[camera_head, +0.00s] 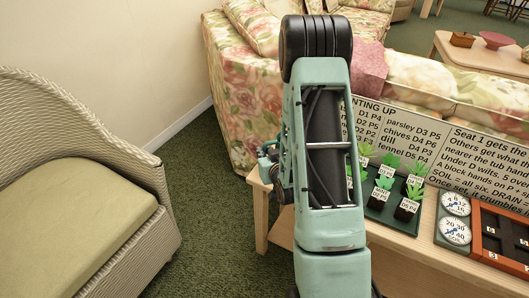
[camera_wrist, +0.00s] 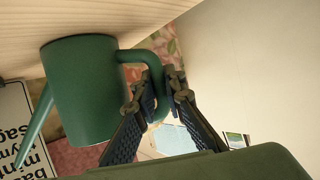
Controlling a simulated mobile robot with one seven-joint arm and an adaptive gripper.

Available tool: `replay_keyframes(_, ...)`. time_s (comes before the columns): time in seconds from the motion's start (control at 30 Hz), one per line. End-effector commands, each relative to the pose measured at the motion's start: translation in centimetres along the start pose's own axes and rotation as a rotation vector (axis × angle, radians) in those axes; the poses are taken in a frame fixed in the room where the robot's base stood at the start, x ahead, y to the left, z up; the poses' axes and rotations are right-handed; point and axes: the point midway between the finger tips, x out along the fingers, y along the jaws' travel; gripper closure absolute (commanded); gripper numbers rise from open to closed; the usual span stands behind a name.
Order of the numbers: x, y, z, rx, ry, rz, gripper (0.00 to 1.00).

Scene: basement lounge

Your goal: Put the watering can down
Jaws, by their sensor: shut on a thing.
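The green watering can (camera_wrist: 82,95) fills the left of the wrist view, with its thin spout (camera_wrist: 40,115) on its left side and its curved handle on its right. My gripper (camera_wrist: 160,88) has its two dark fingers on either side of the handle and is shut on it. One end of the can's body lies against or very near a pale wooden surface; I cannot tell whether they touch. In the head view my arm hides the gripper and most or all of the can.
A wooden table (camera_head: 411,246) stands at the right with a dark tray (camera_head: 378,214) of labelled seedlings, two dials (camera_head: 454,217), a red-brown box (camera_head: 490,248) and printed signs (camera_head: 395,128). A wicker chair (camera_head: 75,200) is at left, a floral sofa (camera_head: 240,105) behind. Green carpet lies between.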

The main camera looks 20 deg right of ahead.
Motion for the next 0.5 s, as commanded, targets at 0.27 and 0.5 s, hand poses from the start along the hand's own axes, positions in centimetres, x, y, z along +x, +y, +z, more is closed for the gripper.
replay_keyframes(0.27, 0.0, -0.01, 0.05, 0.0, -0.001, 0.0, 0.72)
replay_keyframes(0.5, -0.09, 0.0, -0.17, 0.0, 0.0, 0.0, 0.72)
